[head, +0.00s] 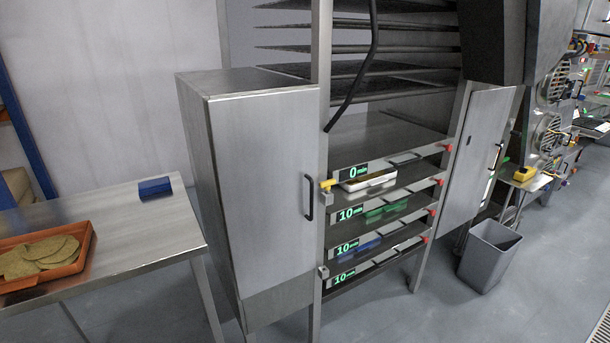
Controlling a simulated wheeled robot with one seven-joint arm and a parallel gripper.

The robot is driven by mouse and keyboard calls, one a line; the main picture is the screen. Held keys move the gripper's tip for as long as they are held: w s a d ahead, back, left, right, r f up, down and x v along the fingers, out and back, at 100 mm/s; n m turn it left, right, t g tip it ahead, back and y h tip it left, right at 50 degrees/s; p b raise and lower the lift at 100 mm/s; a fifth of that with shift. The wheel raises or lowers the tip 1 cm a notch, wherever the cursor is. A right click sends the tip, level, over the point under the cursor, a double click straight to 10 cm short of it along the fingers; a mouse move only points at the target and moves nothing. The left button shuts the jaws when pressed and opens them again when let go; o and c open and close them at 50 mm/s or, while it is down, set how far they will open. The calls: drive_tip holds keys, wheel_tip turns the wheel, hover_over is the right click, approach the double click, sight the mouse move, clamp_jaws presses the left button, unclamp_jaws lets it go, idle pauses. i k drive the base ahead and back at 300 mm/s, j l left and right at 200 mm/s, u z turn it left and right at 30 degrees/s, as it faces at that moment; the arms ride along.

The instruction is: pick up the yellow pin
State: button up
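A small yellow pin (328,184) shows at the left end of the top lit shelf, the one whose label (353,172) reads "0 min". It sits against the rack's left upright, just above a small pale block. My gripper is not in view, so I cannot tell where it is relative to the pin.
The "0 min" shelf holds a white tray (368,182); lower shelves read "10 min". A steel cabinet (262,165) stands left of the rack. A steel table (140,228) holds an orange tray (50,284) of chips and a blue block (155,188). A grey bin (489,256) stands right.

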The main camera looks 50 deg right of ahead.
sight(327, 184)
drive_tip(key=k+l+u, duration=0.2)
drive_tip(key=l, duration=0.3)
drive_tip(key=k+l+u, duration=0.1)
drive_tip(key=l+u, duration=0.15)
drive_tip(key=l, duration=0.25)
drive_tip(key=k+l+u, duration=0.2)
drive_tip(key=l, duration=0.3)
drive_tip(key=k+l+u, duration=0.45)
drive_tip(key=l, duration=0.3)
drive_tip(key=k+l+u, duration=0.4)
drive_tip(key=k, duration=0.25)
drive_tip(key=k+l+u, duration=0.2)
drive_tip(key=k+u, duration=0.25)
drive_tip(key=k, duration=0.3)
drive_tip(key=k+u, duration=0.4)
drive_tip(key=k, duration=0.3)
